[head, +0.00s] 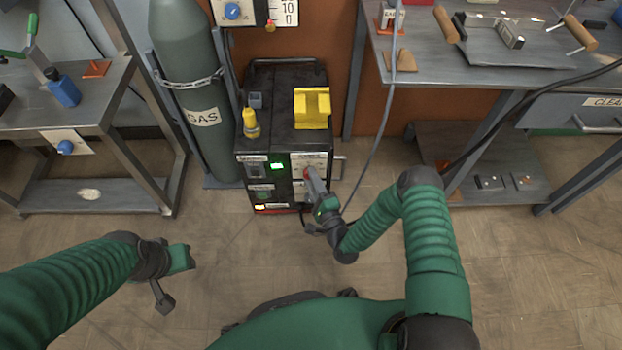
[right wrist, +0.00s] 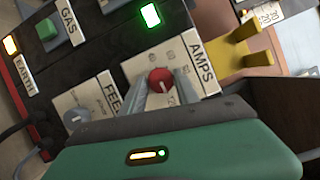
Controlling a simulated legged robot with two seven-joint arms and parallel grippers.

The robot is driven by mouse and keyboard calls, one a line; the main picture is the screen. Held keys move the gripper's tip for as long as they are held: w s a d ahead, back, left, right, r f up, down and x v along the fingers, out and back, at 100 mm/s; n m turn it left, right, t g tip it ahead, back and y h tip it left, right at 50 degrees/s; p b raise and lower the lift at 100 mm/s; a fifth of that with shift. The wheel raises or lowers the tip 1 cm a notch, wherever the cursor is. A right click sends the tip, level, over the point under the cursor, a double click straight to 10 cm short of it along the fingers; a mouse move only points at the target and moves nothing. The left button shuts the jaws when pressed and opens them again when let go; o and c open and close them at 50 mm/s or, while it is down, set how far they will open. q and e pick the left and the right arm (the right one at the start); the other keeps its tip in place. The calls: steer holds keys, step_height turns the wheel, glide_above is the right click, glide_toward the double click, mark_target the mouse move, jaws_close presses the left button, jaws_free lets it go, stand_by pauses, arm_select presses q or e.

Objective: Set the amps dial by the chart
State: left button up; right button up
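The welding machine (head: 285,130) stands on the floor, with a lit green display on its front. In the right wrist view, the round red amps dial (right wrist: 160,80) sits on a pale plate with printed marks, beside the AMPS label (right wrist: 203,66). My right gripper (head: 312,185) is at the machine's front. Its fingers straddle the dial in the wrist view (right wrist: 162,88), with slight gaps visible at the sides; contact is unclear. The dial's exact setting is too small to read. My left gripper (head: 172,278) is low at the left, away from the machine; its opening is unclear. I cannot identify the chart.
A grey FEED knob (right wrist: 77,116) and a green GAS button (right wrist: 47,29) are near the dial. A gas cylinder (head: 187,75) stands left of the machine. Workbenches (head: 455,75) (head: 85,85) flank it. A hanging cable (head: 384,125) passes right of it. The floor in front is clear.

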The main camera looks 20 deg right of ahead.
steer(key=o, duration=0.4)
steer(key=shift+d+f, duration=0.1)
steer(key=shift+f, duration=0.1)
steer(key=shift+r, duration=0.1)
steer(key=s+d+f+p, duration=0.1)
steer(key=s+p, duration=0.5)
steer(key=s, duration=1)
steer(key=shift+s+d+f, duration=0.2)
steer(key=shift+s+d, duration=0.15)
steer(key=shift+s, duration=0.05)
